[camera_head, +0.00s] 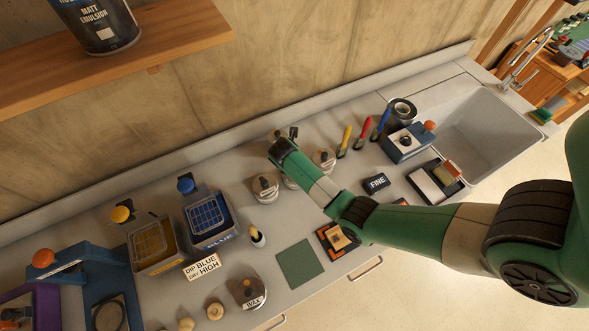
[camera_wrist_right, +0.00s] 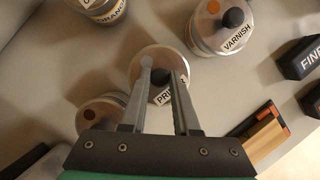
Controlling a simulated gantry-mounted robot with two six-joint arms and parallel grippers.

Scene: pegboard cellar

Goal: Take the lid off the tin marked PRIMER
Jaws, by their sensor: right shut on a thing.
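The tin marked PRIMER (camera_wrist_right: 148,58) stands below my right gripper (camera_wrist_right: 161,80) in the right wrist view, with part of its label showing between the fingers. My right gripper is shut on the dark knob of its lid. I cannot tell whether the lid is seated or lifted. In the head view my right arm and hand cover most of this tin (camera_head: 290,183), and the fingertips are hidden. My left gripper is not in view.
The VARNISH tin (camera_wrist_right: 213,28) stands to the upper right of the PRIMER tin. Another tin (camera_wrist_right: 100,8) is at the upper left, and one (camera_wrist_right: 95,113) is close by at the lower left. A FINE block (camera_head: 376,182), brushes (camera_head: 345,140) and a sink (camera_head: 490,125) lie to the right.

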